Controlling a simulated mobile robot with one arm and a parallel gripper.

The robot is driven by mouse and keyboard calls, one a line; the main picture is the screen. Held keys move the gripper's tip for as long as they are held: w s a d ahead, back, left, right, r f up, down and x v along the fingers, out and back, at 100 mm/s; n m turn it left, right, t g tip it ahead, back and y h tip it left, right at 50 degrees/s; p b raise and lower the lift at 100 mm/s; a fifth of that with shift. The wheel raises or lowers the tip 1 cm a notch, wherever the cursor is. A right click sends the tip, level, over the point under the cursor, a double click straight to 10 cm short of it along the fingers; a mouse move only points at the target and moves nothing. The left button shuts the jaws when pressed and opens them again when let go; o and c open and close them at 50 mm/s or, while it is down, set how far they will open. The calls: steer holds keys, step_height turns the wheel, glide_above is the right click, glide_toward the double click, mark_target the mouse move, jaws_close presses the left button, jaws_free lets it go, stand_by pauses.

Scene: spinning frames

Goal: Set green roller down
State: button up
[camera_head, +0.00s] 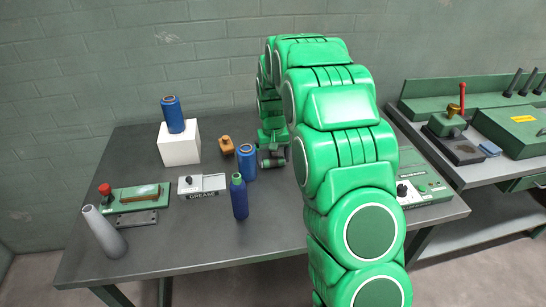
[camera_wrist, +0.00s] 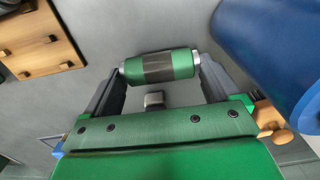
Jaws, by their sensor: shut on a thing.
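The green roller (camera_wrist: 185,64) has a dark middle band and metal ends. It lies crosswise between the two fingers of my gripper (camera_wrist: 158,72) in the wrist view, one fingertip at each end. In the head view my gripper (camera_head: 272,155) is low over the middle of the dark table (camera_head: 200,237), behind my arm, and the roller is too small there to make out clearly. I cannot tell whether the roller touches the table top.
A blue cylinder (camera_head: 246,163) stands close left of my gripper, also large in the wrist view (camera_wrist: 280,50). A white block (camera_head: 179,147) bears another blue cylinder (camera_head: 173,115).

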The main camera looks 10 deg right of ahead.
mark_target(273, 159)
steer(key=shift+f, duration=0.15)
steer(key=o, duration=0.9)
steer(key=shift+c, duration=0.2)
step_height(273, 159, up, 12)
